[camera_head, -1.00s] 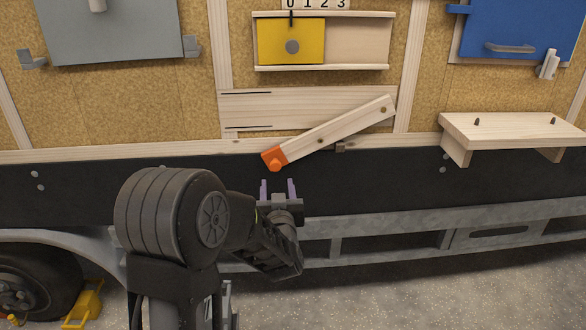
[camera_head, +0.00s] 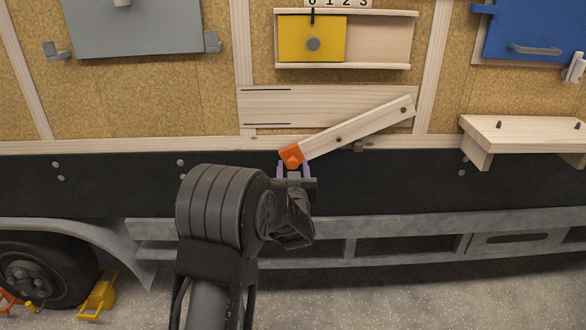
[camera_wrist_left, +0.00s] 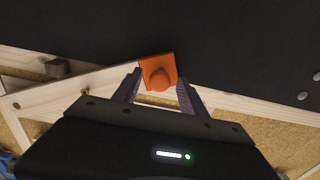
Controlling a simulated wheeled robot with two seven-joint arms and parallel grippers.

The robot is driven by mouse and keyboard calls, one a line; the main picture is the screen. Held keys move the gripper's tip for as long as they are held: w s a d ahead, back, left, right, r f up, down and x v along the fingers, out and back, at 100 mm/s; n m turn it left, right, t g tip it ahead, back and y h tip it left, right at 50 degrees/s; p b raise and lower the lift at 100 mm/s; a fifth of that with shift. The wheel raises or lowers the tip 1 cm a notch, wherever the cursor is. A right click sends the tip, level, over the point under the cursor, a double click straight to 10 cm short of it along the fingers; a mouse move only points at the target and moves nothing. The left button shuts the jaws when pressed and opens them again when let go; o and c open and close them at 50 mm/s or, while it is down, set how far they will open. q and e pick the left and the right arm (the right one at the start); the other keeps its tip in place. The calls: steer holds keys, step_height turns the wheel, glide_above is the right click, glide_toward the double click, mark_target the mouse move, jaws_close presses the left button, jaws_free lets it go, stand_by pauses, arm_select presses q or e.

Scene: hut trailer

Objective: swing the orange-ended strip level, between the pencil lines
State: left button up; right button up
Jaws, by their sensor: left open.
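The wooden strip (camera_head: 355,128) slants down to the left from its upper right end on the wall. Its orange end (camera_head: 291,157) hangs below the pale board (camera_head: 325,106), which has two dark pencil lines near its left edge. My left gripper (camera_head: 294,171) is open, its purple fingers just below the orange end. My right gripper is not in view.
A wooden shelf with pegs (camera_head: 525,135) juts out at the right. A yellow sliding panel (camera_head: 312,38) is above, and a grey panel (camera_head: 132,25) is at the upper left.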

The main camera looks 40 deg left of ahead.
arm_select(q)
steer(key=shift+w+a, duration=0.15)
steer(key=shift+w, duration=0.05)
jaws_close()
stand_by(0.5)
stand_by(0.9)
